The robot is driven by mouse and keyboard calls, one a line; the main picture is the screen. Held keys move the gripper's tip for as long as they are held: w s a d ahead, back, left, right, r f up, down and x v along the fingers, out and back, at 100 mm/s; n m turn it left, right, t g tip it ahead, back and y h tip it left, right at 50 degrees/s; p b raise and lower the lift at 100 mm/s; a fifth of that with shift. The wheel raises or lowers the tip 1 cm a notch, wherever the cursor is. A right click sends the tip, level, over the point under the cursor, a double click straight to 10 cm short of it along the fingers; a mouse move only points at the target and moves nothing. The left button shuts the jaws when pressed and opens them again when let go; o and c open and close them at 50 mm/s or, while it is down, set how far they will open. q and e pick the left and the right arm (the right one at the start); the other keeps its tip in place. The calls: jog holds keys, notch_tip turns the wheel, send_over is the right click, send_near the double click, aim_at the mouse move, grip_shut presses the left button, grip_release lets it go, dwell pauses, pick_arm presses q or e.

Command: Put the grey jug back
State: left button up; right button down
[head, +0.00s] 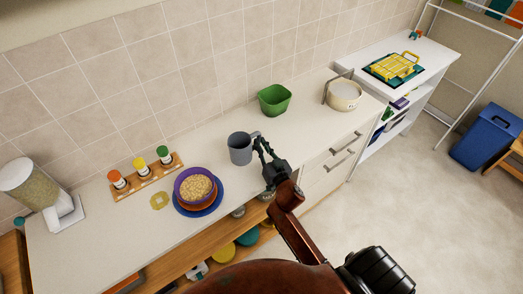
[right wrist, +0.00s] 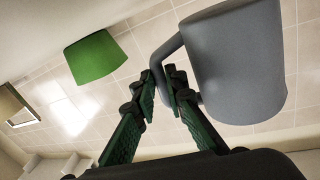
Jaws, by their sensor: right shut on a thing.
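The grey jug (head: 240,148) is upright at the middle of the white counter in the head view. My right gripper (head: 262,147) is at the jug's right side and is shut on its handle. In the right wrist view the grey jug (right wrist: 238,62) fills the upper right, and the fingers of my right gripper (right wrist: 162,85) meet at its handle (right wrist: 166,56). I cannot tell whether the jug's base touches the counter. My left gripper is not in view.
A green container (head: 274,99) and a pale pot (head: 343,95) stand to the right. Stacked bowls (head: 195,188), a spice rack (head: 146,174) and a grain dispenser (head: 40,190) are to the left. The counter (head: 215,136) is clear just behind the jug.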

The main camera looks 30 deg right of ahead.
jog(key=shift+w+d+f+b, duration=0.1)
jog(key=shift+f+b, duration=0.2)
jog(key=shift+f, duration=0.6)
jog(key=shift+w+d+f+b, duration=0.1)
jog(key=shift+f+b, duration=0.15)
jog(key=shift+f, duration=0.65)
jog(key=shift+f, duration=0.15)
jog(key=c, duration=2)
grip_release()
jog(key=shift+o, duration=0.2)
jog(key=shift+s, duration=0.25)
jog(key=s, duration=0.3)
jog(key=s+a, duration=0.1)
jog(key=s, duration=0.7)
jog(key=shift+s+a, duration=0.2)
jog(key=shift+a, duration=0.15)
